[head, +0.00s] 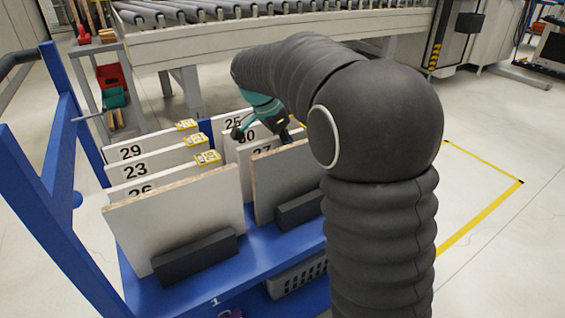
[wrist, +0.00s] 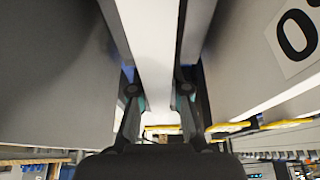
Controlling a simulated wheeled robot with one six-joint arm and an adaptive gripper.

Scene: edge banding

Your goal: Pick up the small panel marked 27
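The panel marked 27 (head: 262,151) stands upright in the right row of the blue rack, behind an unmarked panel (head: 284,172). Its number is partly covered, and its lower part is hidden. My gripper (head: 262,132) is over its top edge, pointing down. In the wrist view a pale panel edge (wrist: 155,45) runs between the two fingers of my gripper (wrist: 157,95). The fingers lie close against both sides of it, and it appears to be held. The panel shows no clear lift from the rack.
The panel marked 30 (head: 246,137) stands close behind, with the panel marked 25 (head: 232,121) farther back. Panels marked 29 (head: 132,152), 23 (head: 135,169) and 26 stand in the left row. A roller conveyor (head: 270,32) is behind. Floor at the right is clear.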

